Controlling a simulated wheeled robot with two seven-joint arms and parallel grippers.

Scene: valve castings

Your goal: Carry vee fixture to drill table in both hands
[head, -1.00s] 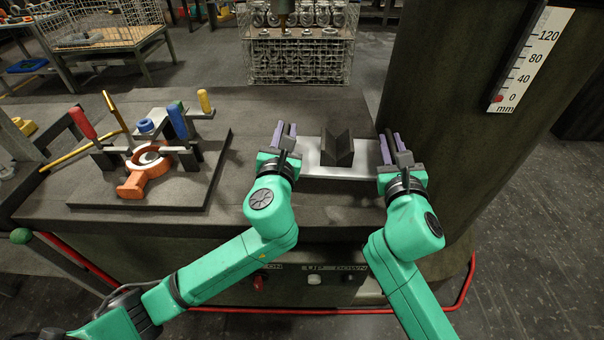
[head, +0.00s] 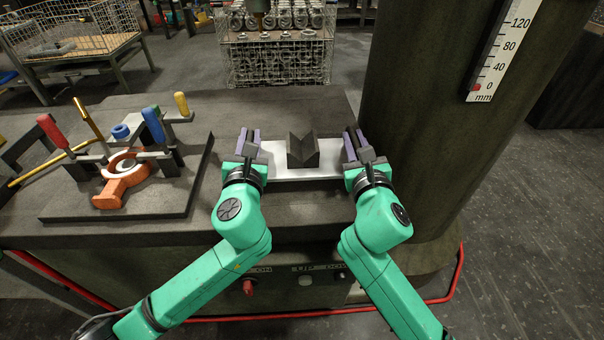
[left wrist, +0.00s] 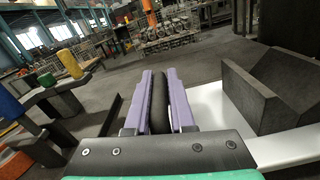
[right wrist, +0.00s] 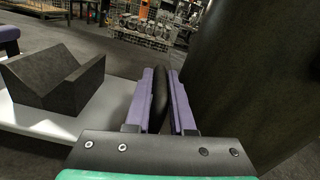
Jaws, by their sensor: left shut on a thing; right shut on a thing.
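The vee fixture is a dark V-shaped block (head: 303,150) on a pale metal plate (head: 283,175). It looks level over the dark table (head: 290,105), left of the thick column; I cannot tell whether the plate touches the table. My left gripper (head: 249,140) is shut on a black grip at the plate's left end, and the grip shows between the purple fingers in the left wrist view (left wrist: 160,100). My right gripper (head: 354,140) is shut on a matching black grip at the right end, seen in the right wrist view (right wrist: 161,98).
A clamping plate (head: 75,208) with an orange casting (head: 122,190) and coloured handles stands to the left. The column (head: 410,130) with a millimetre scale (head: 494,60) is close on the right. A wire basket of castings (head: 278,65) stands behind. A red rail (head: 300,316) runs low in front.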

